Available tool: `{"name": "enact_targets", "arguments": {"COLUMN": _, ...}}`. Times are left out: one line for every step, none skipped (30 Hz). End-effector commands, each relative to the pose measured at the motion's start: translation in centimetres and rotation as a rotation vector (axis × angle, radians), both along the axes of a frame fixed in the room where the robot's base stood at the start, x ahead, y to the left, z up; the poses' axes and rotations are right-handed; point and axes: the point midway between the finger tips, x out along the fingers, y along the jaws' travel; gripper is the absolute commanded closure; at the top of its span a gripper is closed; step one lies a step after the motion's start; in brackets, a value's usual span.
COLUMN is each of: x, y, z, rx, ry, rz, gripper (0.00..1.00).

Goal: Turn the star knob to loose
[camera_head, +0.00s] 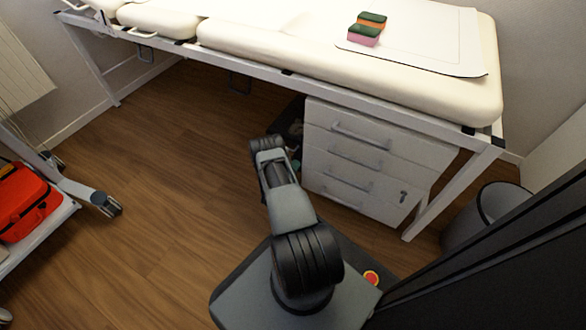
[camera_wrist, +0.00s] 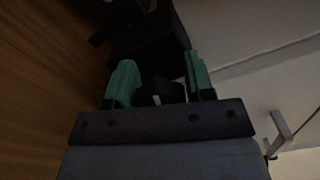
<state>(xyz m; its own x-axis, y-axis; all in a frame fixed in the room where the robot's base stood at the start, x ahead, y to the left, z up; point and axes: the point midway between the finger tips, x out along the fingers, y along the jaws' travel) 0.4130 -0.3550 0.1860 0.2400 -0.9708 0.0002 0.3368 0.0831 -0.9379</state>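My gripper (camera_wrist: 160,58) has two green fingers, which stand clearly apart in the wrist view. In the head view my gripper (camera_head: 291,152) is mostly hidden behind my own arm, close to the left side of the drawer cabinet. A dark boxy shape (camera_wrist: 150,38) lies beyond the fingertips in the wrist view. Small dark and grey parts show low between the fingers, too dim to tell what they are. I cannot clearly make out a star knob in either view. Nothing is visibly held.
A white drawer cabinet (camera_head: 365,160) stands under the padded couch (camera_head: 330,62), whose metal leg (camera_head: 450,194) is to its right. Sponges (camera_head: 367,29) lie on the couch. A bin (camera_head: 497,203) stands at right, a trolley with a red bag (camera_head: 27,199) at left. Floor between is clear.

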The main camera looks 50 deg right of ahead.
Motion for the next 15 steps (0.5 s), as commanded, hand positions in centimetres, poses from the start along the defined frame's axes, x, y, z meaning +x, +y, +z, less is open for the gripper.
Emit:
{"name": "enact_targets", "arguments": {"x": -0.01, "y": 0.01, "z": -0.01, "rx": 0.0, "ry": 0.0, "rz": 0.0, "gripper": 0.56}}
{"name": "enact_targets", "arguments": {"x": 0.0, "y": 0.01, "z": -0.01, "rx": 0.0, "ry": 0.0, "rz": 0.0, "gripper": 0.59}}
{"name": "enact_targets", "arguments": {"x": -0.01, "y": 0.01, "z": -0.01, "rx": 0.0, "ry": 0.0, "rz": 0.0, "gripper": 0.63}}
{"name": "enact_targets", "arguments": {"x": -0.01, "y": 0.02, "z": -0.01, "rx": 0.0, "ry": 0.0, "rz": 0.0, "gripper": 0.66}}
{"name": "enact_targets", "arguments": {"x": -0.01, "y": 0.02, "z": -0.01, "rx": 0.0, "ry": 0.0, "rz": 0.0, "gripper": 0.69}}
{"name": "enact_targets", "arguments": {"x": -0.01, "y": 0.02, "z": -0.01, "rx": 0.0, "ry": 0.0, "rz": 0.0, "gripper": 0.73}}
{"name": "enact_targets", "arguments": {"x": -0.01, "y": 0.02, "z": -0.01, "rx": 0.0, "ry": 0.0, "rz": 0.0, "gripper": 0.76}}
{"name": "enact_targets", "arguments": {"x": -0.01, "y": 0.02, "z": -0.01, "rx": 0.0, "ry": 0.0, "rz": 0.0, "gripper": 0.79}}
{"name": "enact_targets", "arguments": {"x": -0.01, "y": 0.02, "z": -0.01, "rx": 0.0, "ry": 0.001, "rz": 0.0, "gripper": 0.8}}
{"name": "enact_targets", "arguments": {"x": -0.01, "y": 0.03, "z": -0.01, "rx": -0.001, "ry": 0.003, "rz": 0.0, "gripper": 0.8}}
{"name": "enact_targets", "arguments": {"x": -0.01, "y": 0.03, "z": -0.02, "rx": -0.003, "ry": 0.011, "rz": 0.0, "gripper": 0.8}}
{"name": "enact_targets", "arguments": {"x": -0.01, "y": 0.03, "z": -0.03, "rx": -0.008, "ry": 0.033, "rz": 0.0, "gripper": 0.8}}
{"name": "enact_targets", "arguments": {"x": 0.0, "y": 0.03, "z": -0.04, "rx": -0.014, "ry": 0.056, "rz": 0.0, "gripper": 0.8}}
{"name": "enact_targets", "arguments": {"x": 0.0, "y": 0.03, "z": -0.05, "rx": -0.021, "ry": 0.086, "rz": 0.0, "gripper": 0.8}}
{"name": "enact_targets", "arguments": {"x": 0.01, "y": 0.03, "z": -0.07, "rx": -0.032, "ry": 0.131, "rz": 0.0, "gripper": 0.8}}
